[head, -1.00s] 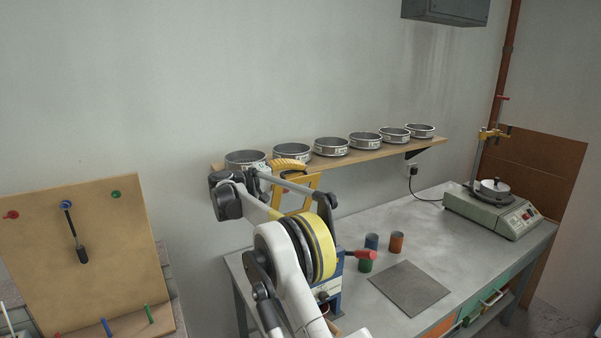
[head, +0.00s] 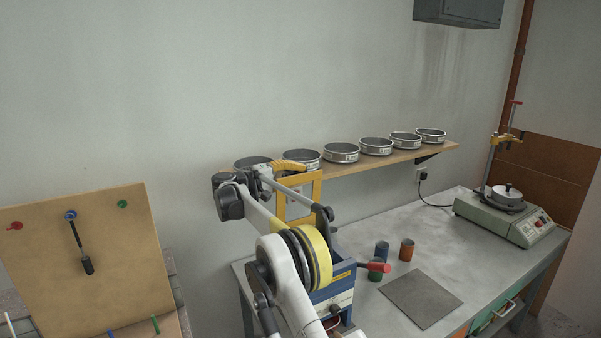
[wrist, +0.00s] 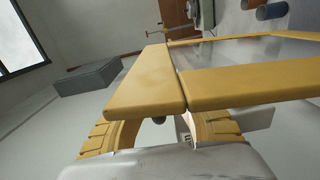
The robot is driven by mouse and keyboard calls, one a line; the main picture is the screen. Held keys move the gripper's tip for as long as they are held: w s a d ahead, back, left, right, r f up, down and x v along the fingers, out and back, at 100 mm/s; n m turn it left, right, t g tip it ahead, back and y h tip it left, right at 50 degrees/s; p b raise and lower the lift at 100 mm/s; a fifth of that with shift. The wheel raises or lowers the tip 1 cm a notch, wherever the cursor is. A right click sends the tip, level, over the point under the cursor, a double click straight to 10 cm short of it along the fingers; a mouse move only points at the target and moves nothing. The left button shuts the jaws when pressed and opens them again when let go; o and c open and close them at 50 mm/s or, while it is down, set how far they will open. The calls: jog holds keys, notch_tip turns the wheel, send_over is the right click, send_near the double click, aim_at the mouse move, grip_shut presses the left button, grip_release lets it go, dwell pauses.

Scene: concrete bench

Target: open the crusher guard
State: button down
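The crusher is a blue machine (head: 341,292) on the bench, mostly hidden behind my arm. Its guard is a yellow frame around a clear pane (head: 317,186), standing raised above the machine. In the wrist view, two yellow bars of the guard (wrist: 245,86) cross close in front of my gripper. My gripper (head: 290,166) is at the guard's upper edge in the head view. In the wrist view, its two ridged yellow fingers (wrist: 160,128) stand apart, with a small dark round part between them. The bars hide the fingertips, and I cannot tell whether they touch the frame.
Several sieves stand on a wall shelf (head: 400,160) behind the guard. Blue, green and orange cups (head: 406,250) and a grey mat (head: 421,298) lie right of the crusher. A sieve shaker (head: 510,219) stands at the far right. A pegboard (head: 75,255) is at left.

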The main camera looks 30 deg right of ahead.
jog(key=shift+d, duration=0.15)
jog(key=c, duration=1.5)
grip_release()
jog(key=shift+s+d, duration=0.1)
jog(key=shift+d, duration=0.05)
jog(key=shift+a, duration=0.2)
jog(key=a, duration=1.1)
jog(key=shift+s+a, duration=0.15)
jog(key=shift+a, duration=0.25)
jog(key=shift+a, duration=0.15)
